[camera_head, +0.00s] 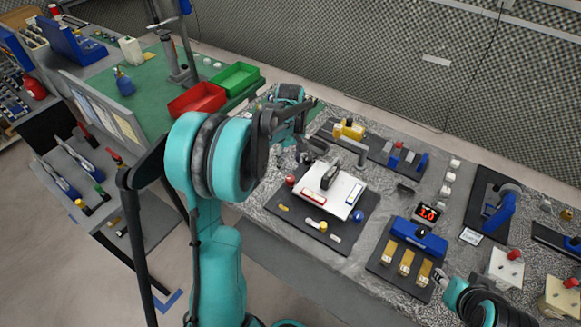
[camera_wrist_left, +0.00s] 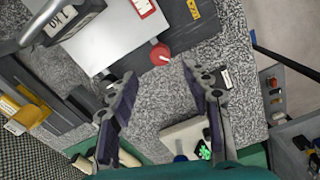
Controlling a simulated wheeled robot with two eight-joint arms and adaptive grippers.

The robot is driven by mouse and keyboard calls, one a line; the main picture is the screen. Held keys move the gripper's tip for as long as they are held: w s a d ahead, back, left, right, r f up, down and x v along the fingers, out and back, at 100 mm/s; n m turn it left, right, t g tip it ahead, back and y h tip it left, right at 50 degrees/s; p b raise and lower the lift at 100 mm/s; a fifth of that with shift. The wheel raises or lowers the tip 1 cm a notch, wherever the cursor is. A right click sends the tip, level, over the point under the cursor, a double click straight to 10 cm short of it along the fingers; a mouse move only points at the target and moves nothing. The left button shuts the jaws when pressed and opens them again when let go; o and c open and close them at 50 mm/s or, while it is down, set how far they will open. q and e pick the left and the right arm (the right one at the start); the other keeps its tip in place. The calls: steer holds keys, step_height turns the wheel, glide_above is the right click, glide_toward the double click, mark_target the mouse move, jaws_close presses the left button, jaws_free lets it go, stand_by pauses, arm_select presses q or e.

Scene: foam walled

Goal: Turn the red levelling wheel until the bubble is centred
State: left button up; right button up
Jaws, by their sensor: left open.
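The red levelling wheel (camera_head: 290,181) is at the left corner of a white plate (camera_head: 335,206) on a dark base. In the left wrist view the red wheel (camera_wrist_left: 160,54) lies just beyond and between my open left fingertips (camera_wrist_left: 160,76), with no contact visible. In the head view my left gripper (camera_head: 303,150) is above and behind the wheel, partly hidden by my arm. A red-framed vial (camera_head: 312,197) and a blue-framed vial (camera_head: 353,194) lie on the plate; their bubbles are too small to make out. My right gripper (camera_head: 442,275) is at lower right, its jaws unclear.
A dark weight (camera_head: 329,175) stands on the plate. A yellow knob (camera_head: 323,226) and a blue knob (camera_head: 358,216) are at its other corners. A blue fixture with brass blocks (camera_head: 405,262) stands to the right. Red and green bins (camera_head: 197,99) are at back left.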

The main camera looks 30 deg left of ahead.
mark_target(290, 178)
arm_select(q)
steer(key=shift+r+n, duration=0.1)
steer(key=shift+n, duration=0.6)
steer(key=shift+f+n, duration=0.3)
steer(key=shift+n, duration=0.1)
step_height(290, 178, down, 8)
steer(key=shift+r+b, duration=0.2)
steer(key=shift+b, duration=0.55)
arm_select(e)
steer(key=shift+f, duration=0.35)
arm_select(q)
jaws_close()
